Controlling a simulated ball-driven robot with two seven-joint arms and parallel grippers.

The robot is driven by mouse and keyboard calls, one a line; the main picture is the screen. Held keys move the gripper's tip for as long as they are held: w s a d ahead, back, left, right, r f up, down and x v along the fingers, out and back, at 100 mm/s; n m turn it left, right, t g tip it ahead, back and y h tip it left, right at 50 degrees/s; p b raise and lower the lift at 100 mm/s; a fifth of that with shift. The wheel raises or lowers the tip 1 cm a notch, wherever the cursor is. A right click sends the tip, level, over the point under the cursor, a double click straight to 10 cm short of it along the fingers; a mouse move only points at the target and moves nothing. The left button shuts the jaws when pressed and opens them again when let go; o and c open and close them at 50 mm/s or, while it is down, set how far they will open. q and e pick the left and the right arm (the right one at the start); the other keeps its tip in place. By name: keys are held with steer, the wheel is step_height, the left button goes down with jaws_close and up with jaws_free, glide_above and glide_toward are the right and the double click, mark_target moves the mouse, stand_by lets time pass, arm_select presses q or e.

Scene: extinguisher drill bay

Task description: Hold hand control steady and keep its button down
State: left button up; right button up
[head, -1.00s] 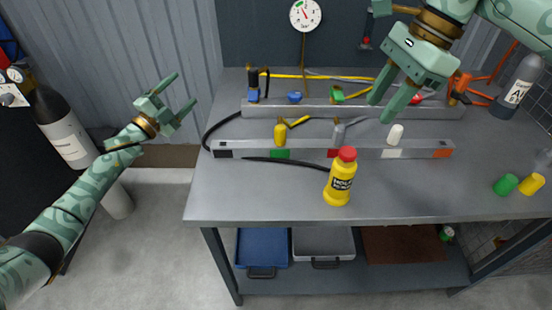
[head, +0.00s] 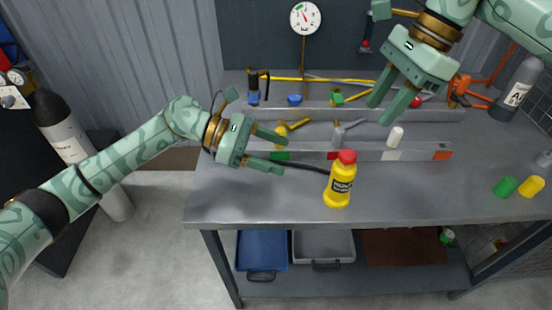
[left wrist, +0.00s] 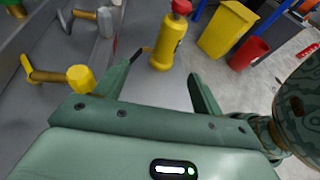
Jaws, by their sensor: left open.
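I cannot pick out a hand control or its button with certainty. An upright handset-like piece, black with a blue base (head: 253,88), stands at the back left of the bench. My left gripper (head: 284,154) is open and empty over the front rail. In the left wrist view the bottle (left wrist: 169,42) stands upright beyond the open fingers (left wrist: 160,82). My right gripper (head: 381,111) hangs open and empty above the bench's back right.
Grey rails (head: 370,152) with small fittings cross the bench. A yellow-ended fitting (left wrist: 80,78) is close to my left finger. A dial gauge (head: 305,17) hangs at the back. The front right of the bench is clear.

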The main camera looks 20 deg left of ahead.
mark_target(344, 192)
arm_select(q)
steer(key=shift+s+d+f+m+g, duration=0.15)
steer(key=shift+s+d+f+m, duration=0.15)
steer(key=shift+f, duration=0.25)
steer(key=shift+s+d+f+m+g, duration=0.2)
steer(key=shift+d+f, duration=0.1)
steer(key=shift+f, duration=0.25)
steer(key=x, duration=1.6)
steer(key=shift+w+f, duration=0.2)
steer(key=shift+f, duration=0.05)
steer(key=shift+a, duration=0.1)
